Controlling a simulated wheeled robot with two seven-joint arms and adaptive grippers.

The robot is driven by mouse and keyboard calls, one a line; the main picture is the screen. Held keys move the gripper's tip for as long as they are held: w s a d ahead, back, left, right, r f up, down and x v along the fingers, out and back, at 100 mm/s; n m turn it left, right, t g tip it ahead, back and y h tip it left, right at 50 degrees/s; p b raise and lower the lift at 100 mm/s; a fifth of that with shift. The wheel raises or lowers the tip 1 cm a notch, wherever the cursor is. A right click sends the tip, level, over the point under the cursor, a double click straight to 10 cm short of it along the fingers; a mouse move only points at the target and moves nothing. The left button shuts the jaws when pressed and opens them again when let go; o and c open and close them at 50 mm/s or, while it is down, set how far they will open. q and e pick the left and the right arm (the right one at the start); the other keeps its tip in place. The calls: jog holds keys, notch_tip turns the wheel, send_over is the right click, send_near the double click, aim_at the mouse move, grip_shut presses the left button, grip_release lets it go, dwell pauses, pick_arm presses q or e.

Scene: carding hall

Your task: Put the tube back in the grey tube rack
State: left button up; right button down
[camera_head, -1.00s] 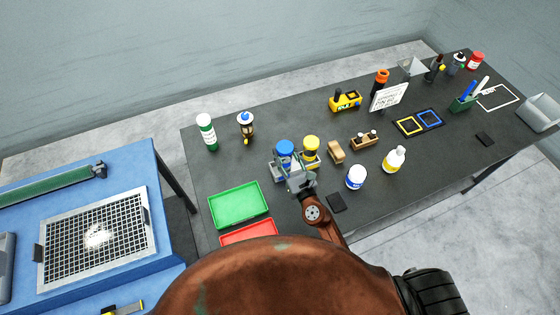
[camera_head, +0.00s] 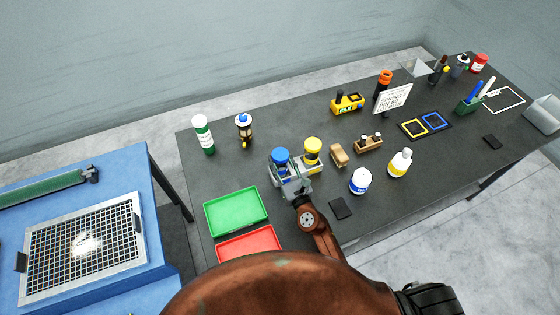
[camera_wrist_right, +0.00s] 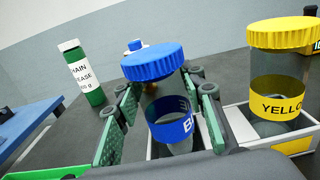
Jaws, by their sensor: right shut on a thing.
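The blue-capped clear tube with a blue label band (camera_wrist_right: 172,128) is upright between the fingers of my right gripper (camera_wrist_right: 168,100), which is shut on it. In the head view its blue cap (camera_head: 280,156) shows just above my right gripper (camera_head: 291,178). The grey tube rack (camera_head: 314,168) is directly under and around it; its rim also shows in the wrist view (camera_wrist_right: 237,126). The tube is at the rack's left compartment. My fingers hide its lower end, so I cannot tell if it rests on the bottom. My left gripper is not in view.
A yellow-capped tube (camera_head: 313,146) stands in the rack's right compartment. Nearby are a green tray (camera_head: 236,211), a red tray (camera_head: 249,242), a wooden block (camera_head: 339,155), a white jar with a blue label (camera_head: 360,181) and a green-and-white bottle (camera_head: 203,134).

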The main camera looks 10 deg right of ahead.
jog(key=shift+f, duration=0.2)
jog(key=c, duration=1.3)
grip_release()
jog(key=shift+o, duration=0.2)
jog(key=shift+r, duration=0.2)
jog(key=shift+s+d, duration=0.1)
jog(key=shift+s, duration=0.15)
jog(key=s+d+b, duration=0.1)
jog(key=s+d, duration=0.1)
jog(key=s, duration=0.9)
jog(key=shift+s, duration=0.15)
